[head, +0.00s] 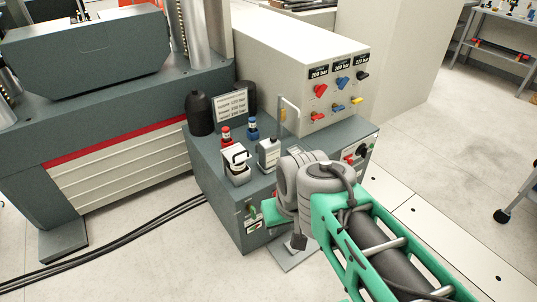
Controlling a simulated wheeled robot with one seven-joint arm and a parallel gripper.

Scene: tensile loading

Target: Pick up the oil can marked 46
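A white can with a black top and handle (236,172) stands upright on the grey cabinet's top (207,160). A second pale can with a dark cap (269,157) stands to its right. No number 46 is readable on either can, so I cannot tell which is the one marked 46. My green and grey arm reaches in from the lower right. Its end, with my gripper (298,241), is low in front of the cabinet, to the right of and below both cans. The wrist hides much of the gripper, and its fingers are not clear.
Small red-topped (225,136) and blue-topped (252,128) bottles stand behind the cans. A black bottle (199,113), a printed sign (231,104) and a valve panel (333,86) stand further back. A large press (110,120) is at left. Black cables (120,240) cross the floor.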

